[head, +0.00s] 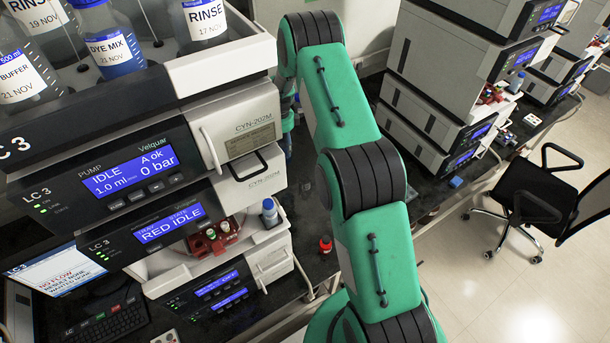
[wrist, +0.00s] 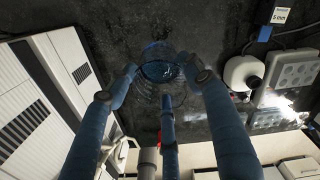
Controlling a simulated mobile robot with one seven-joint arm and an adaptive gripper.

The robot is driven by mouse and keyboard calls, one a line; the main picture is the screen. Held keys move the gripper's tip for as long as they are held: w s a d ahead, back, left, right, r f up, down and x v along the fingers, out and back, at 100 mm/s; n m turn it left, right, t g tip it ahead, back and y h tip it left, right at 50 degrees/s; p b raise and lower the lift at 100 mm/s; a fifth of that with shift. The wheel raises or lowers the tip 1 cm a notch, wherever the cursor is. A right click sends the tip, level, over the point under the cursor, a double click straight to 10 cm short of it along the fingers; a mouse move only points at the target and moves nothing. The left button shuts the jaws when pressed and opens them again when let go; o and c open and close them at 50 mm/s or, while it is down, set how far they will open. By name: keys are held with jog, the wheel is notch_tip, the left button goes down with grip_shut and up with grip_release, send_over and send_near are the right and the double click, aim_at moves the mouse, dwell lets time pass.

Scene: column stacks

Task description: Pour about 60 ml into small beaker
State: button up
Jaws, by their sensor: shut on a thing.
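In the wrist view, my gripper (wrist: 165,78) has its dark blue fingers closed around a clear round glass vessel (wrist: 150,92). Blue liquid (wrist: 160,70) shows inside the glass. I cannot tell whether this vessel is the small beaker or another one, nor how much liquid it holds. No separate small beaker can be made out in either view. In the head view my green arm reaches away over the bench, and its gripper is hidden behind the arm and the instrument stack.
The LC 3 stack (head: 150,180) stands at the left, with labelled bottles (head: 108,45) on top. Another instrument stack (head: 440,90) is at the right. In the wrist view, a white device (wrist: 243,72) and a grey block (wrist: 290,75) are at the right.

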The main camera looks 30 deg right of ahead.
jog(key=shift+w+a+f+p, duration=0.15)
jog(key=shift+w+a+p, duration=0.05)
jog(key=shift+w+p, duration=0.5)
notch_tip(320, 180, down, 14)
jog(key=shift+w+m, duration=0.2)
jog(key=shift+m, duration=0.1)
